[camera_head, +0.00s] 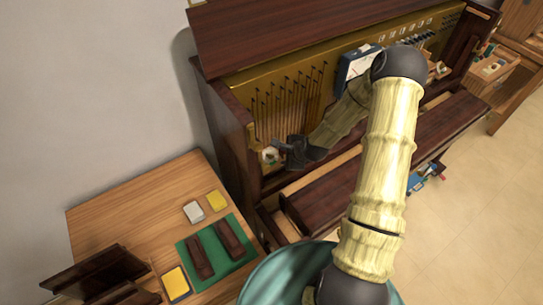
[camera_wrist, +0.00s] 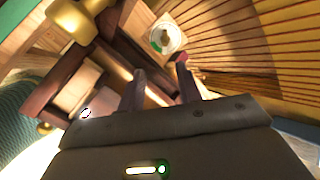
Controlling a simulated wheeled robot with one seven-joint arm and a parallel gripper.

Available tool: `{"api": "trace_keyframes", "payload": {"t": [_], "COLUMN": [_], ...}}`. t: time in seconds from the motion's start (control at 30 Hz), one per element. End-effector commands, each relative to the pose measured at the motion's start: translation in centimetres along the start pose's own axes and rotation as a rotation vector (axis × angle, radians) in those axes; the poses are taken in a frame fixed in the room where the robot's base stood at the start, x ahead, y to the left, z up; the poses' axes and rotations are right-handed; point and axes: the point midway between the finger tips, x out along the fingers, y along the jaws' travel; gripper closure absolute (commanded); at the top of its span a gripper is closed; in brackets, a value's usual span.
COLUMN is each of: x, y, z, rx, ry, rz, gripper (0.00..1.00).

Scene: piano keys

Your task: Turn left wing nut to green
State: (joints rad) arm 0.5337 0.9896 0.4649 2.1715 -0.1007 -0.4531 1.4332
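The left wing nut (camera_wrist: 164,36) sits at the centre of a pale round dial in the wrist view, with a small green patch (camera_wrist: 155,47) at the dial's lower left. In the head view the dial (camera_head: 270,155) shows small at the lower left of the piano's inside. My gripper (camera_wrist: 161,68) is open and empty; its two fingers are apart, pointing toward the dial, and appear short of it. In the head view my gripper (camera_head: 284,149) is just right of the dial. Which way the nut points is too small to tell.
The piano's dark left side wall (camera_head: 236,150) stands close to the dial, and the strings (camera_head: 290,105) rise behind it. A wooden table (camera_head: 130,205) with a green mat (camera_head: 240,262) and several blocks stands at the lower left. A blue box (camera_head: 352,68) is farther right.

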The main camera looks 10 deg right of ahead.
Motion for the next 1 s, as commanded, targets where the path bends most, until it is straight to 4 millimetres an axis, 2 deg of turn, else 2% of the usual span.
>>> {"api": "trace_keyframes", "payload": {"t": [0.1, 0.2, 0.63, 1.0], "x": [1.4, 1.9, 2.2, 5.4], "y": [-0.1, -0.3, -0.2, -0.3], "z": [-0.6, -0.7, -0.7, -0.7], "rx": [0.152, 0.2, 0.201, 0.198], "ry": [-0.021, -0.027, -0.027, -0.027], "rz": [-0.041, -0.056, -0.056, -0.055], "gripper": [0.65, 0.65, 0.65, 0.65]}}
